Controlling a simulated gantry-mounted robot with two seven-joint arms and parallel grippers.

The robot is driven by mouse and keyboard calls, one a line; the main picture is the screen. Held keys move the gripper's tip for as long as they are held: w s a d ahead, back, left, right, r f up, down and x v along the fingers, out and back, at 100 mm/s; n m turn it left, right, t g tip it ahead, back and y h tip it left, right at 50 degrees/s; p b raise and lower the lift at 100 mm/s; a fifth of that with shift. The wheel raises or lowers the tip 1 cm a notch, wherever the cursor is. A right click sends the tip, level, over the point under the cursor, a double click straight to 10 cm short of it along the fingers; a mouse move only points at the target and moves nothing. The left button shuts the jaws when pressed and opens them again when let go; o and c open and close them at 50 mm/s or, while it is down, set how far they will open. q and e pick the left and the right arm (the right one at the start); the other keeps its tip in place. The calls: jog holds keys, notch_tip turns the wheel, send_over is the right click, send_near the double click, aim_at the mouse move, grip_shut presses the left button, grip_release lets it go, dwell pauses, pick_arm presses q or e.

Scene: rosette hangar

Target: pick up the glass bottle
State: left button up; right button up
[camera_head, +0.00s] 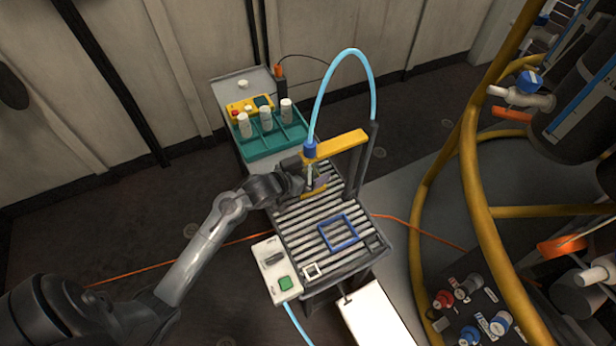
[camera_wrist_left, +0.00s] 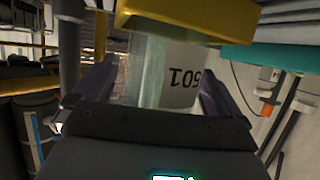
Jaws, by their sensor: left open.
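The glass bottle (camera_wrist_left: 148,72) is pale green and see-through, with a white label bearing a dark printed number. In the left wrist view it stands between the two fingers of my left gripper (camera_wrist_left: 158,85), which is open around it. In the head view the left gripper (camera_head: 309,184) is at the filling station, beneath the blue nozzle (camera_head: 309,149) and the yellow bar (camera_head: 335,144). There the arm and fingers hide most of the bottle. I cannot tell whether either finger touches it. My right gripper is not in view.
A teal rack (camera_head: 279,142) with white bottles stands behind. A control box with a green button (camera_head: 285,283) is in front. Yellow pipes (camera_head: 468,170) rise at right.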

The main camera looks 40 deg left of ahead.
pick_arm(q)
jog(key=shift+w+f, duration=0.1)
jog(key=shift+w, duration=0.25)
jog(key=shift+s, duration=0.1)
jog(key=c, duration=1.2)
jog(key=shift+o, duration=0.2)
notch_tip(320, 180, up, 33)
jog(key=p, duration=1.9)
